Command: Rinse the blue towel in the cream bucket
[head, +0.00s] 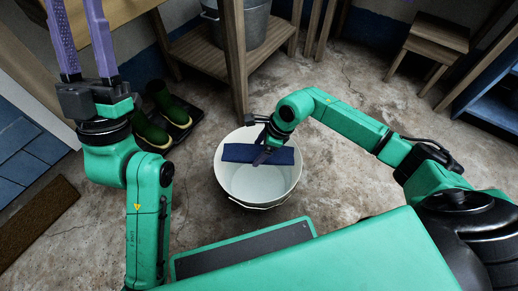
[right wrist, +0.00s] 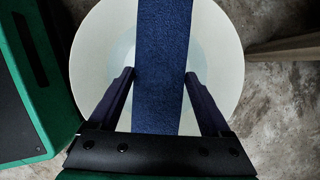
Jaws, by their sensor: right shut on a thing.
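The cream bucket (head: 256,187) stands on the floor in the middle of the head view, with its mouth open upward. The blue towel (head: 236,153), a flat dark-blue strip, lies across the far part of its mouth in that view. My right gripper (head: 263,156) is shut on the towel. In the right wrist view the towel (right wrist: 163,60) runs between my two fingers, with the pale bucket (right wrist: 222,50) below. A faint bluish area shows inside the bucket, partly hidden by the towel. My left gripper (head: 74,36) is raised at the upper left, open and empty.
A wooden stand (head: 196,50) with a grey metal bucket (head: 246,22) is behind the cream bucket. Dark green boots (head: 165,105) stand on a black tray at the left. A brown mat (head: 35,215) lies farther left. A wooden step stool (head: 432,42) is at the upper right.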

